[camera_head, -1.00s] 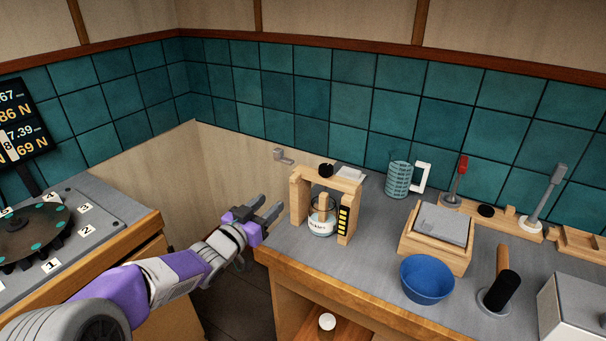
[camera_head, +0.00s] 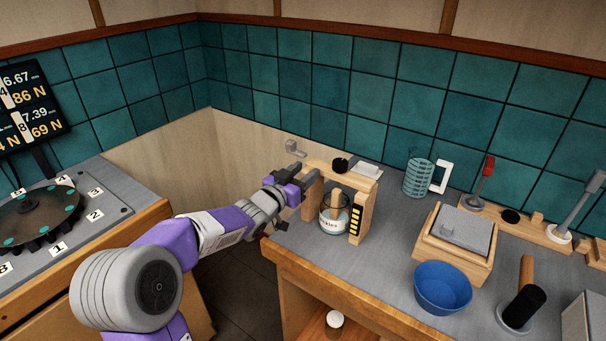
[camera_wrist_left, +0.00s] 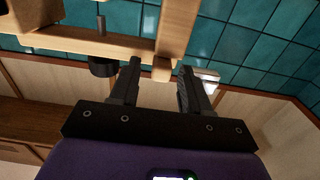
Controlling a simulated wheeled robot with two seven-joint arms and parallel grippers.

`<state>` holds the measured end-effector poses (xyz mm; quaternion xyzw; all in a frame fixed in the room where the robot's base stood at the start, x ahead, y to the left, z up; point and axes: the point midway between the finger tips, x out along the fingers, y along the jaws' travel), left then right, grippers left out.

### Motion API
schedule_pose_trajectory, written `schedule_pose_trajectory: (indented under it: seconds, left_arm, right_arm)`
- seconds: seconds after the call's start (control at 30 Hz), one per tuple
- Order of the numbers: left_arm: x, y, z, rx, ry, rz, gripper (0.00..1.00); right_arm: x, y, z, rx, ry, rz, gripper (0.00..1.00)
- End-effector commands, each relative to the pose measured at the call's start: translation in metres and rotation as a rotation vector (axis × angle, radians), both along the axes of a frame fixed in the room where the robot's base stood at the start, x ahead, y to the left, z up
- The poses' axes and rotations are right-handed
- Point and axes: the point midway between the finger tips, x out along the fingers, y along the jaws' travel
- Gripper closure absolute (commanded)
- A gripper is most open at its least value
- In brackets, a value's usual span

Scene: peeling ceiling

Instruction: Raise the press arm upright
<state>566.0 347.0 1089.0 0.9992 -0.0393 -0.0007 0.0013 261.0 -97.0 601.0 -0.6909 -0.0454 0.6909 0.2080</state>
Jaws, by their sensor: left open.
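A wooden press frame (camera_head: 366,200) stands at the left end of the grey counter, around a glass jar (camera_head: 334,219) with a label. Its wooden top bar (camera_head: 352,172) lies roughly level and bears a black knob (camera_head: 340,165). I take this bar to be the press arm. My left gripper (camera_head: 304,172) is open at the frame's left end. In the left wrist view the fingers (camera_wrist_left: 160,68) point at a wooden bar end (camera_wrist_left: 162,72), which shows between their tips. I cannot tell whether they touch it. The right gripper is not in view.
A small grey bracket (camera_head: 294,148) is on the wall behind the gripper. A turntable (camera_head: 38,217) stands on the left bench.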

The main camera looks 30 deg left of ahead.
Motion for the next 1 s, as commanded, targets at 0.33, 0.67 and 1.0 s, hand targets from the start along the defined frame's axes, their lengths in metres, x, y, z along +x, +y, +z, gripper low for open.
schedule_pose_trajectory:
  seconds: [0.33, 0.67, 1.0]
  left_arm:
    - [0.000, 0.000, 0.000, 0.000, -0.001, 0.000, 0.81]
    - [0.000, 0.000, 0.000, 0.000, -0.001, 0.000, 1.00]
    - [0.018, -0.012, 0.011, 0.060, -0.008, -0.018, 1.00]
  right_arm:
    - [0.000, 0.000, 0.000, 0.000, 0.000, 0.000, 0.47]
    - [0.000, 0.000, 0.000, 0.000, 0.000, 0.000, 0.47]
    - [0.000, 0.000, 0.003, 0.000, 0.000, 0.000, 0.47]
